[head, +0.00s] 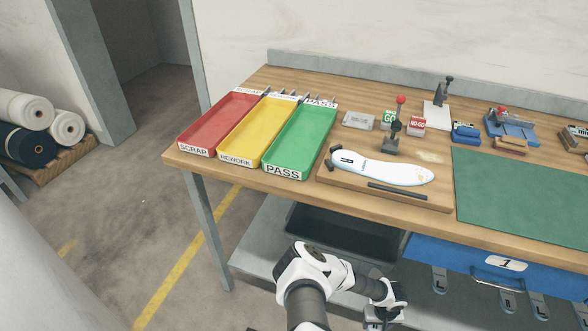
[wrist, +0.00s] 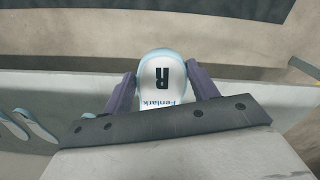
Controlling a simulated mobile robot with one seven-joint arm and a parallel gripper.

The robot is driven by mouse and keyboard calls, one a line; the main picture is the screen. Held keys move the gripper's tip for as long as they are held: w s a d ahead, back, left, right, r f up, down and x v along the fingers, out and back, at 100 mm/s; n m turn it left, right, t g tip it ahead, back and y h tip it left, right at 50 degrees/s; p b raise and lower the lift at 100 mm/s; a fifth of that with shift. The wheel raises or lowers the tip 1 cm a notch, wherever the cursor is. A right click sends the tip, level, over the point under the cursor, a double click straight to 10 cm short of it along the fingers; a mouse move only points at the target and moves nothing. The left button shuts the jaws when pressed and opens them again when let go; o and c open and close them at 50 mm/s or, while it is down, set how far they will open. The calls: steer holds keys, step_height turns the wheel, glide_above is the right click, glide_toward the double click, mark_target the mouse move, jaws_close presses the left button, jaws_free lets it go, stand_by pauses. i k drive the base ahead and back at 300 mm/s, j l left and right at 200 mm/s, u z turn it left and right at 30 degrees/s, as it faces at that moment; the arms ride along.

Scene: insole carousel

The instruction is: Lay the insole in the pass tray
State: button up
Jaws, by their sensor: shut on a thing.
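The green pass tray (head: 300,140), marked PASS, lies empty on the left part of the workbench. In the head view my gripper (head: 386,308) is low in front of the bench; the held insole cannot be made out there. Another white insole-shaped piece (head: 385,171), also marked R, lies on a wooden board on the bench.
The yellow rework tray (head: 232,160) and red scrap tray (head: 196,151) lie left of the pass tray. Posts, small blocks and a green mat (head: 520,200) occupy the bench to the right. A blue drawer (head: 440,252) and shelf lie below. More insole-like pieces (wrist: 35,124) show in the wrist view.

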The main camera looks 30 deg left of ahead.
mark_target(300, 146)
steer(key=j, duration=0.45)
steer(key=k+j+z, duration=0.1)
steer(key=j, duration=0.35)
steer(key=k+j, duration=0.1)
steer(key=j, duration=0.35)
steer(key=j+z, duration=0.1)
steer(key=j, duration=0.35)
steer(key=k, duration=0.05)
